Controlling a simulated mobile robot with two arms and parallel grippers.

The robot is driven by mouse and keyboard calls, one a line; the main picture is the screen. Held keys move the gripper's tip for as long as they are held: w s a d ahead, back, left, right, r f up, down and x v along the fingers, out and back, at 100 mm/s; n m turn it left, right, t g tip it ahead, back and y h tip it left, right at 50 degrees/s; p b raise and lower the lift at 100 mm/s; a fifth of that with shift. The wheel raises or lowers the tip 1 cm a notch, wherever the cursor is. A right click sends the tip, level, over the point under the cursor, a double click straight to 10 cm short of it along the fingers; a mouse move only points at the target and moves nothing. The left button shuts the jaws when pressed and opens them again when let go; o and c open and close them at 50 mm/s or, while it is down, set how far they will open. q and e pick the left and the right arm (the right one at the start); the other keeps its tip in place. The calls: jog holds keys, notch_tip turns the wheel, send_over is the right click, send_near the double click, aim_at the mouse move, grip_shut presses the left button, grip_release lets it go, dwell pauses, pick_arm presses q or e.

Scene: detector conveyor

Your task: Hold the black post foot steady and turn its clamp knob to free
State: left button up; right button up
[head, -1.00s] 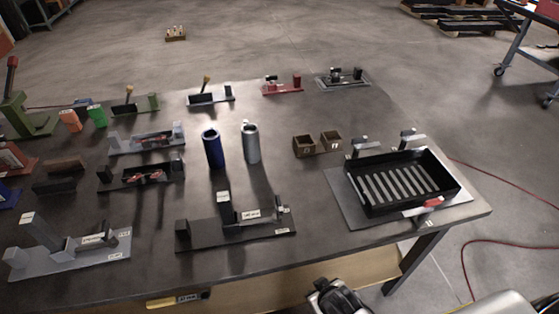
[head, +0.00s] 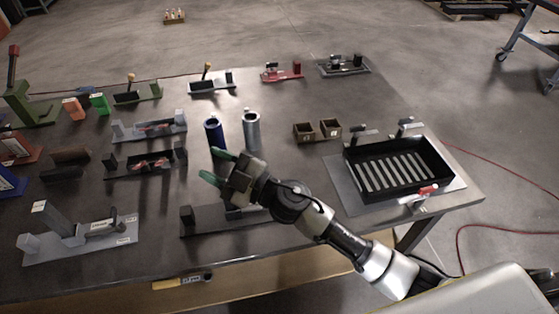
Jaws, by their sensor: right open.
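The black post foot (head: 208,221) lies on the dark table near its front edge, in the middle of the head view. Its base plate and the small block at its left end show. Its upright post and most of its right part, with any clamp knob, are hidden behind my right arm. My right gripper (head: 217,167) has green fingertips and is open and empty. It appears above the rear of the black foot, its fingers pointing left, just in front of the blue tube. I cannot tell its exact height. My left gripper is not in view.
A blue tube (head: 214,132) and a grey tube (head: 251,130) stand close behind my right gripper. A grey post foot (head: 80,243) lies to the left. A black slotted tray (head: 440,160) is on the right. Two small brown boxes (head: 305,133) stand farther back.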

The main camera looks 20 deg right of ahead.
notch_tip(320, 180, down, 6)
jog(key=s+a+n+g+h, duration=0.2)
jog(key=n+g+h, duration=0.3)
jog(key=n+g, duration=0.7)
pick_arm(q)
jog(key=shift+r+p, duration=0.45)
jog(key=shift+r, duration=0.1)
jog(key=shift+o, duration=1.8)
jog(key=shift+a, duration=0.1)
pick_arm(e)
jog(key=w+d+f+m+h, duration=0.1)
jog(key=w+d+h, duration=0.2)
jog(key=d+h, duration=0.3)
jog(key=w+d+f+m+h, duration=0.1)
jog(key=w+d+h, duration=0.2)
jog(key=d, duration=0.7)
jog(key=h, duration=0.2)
jog(key=shift+m+g+h, duration=0.3)
jog(key=shift+h, duration=0.1)
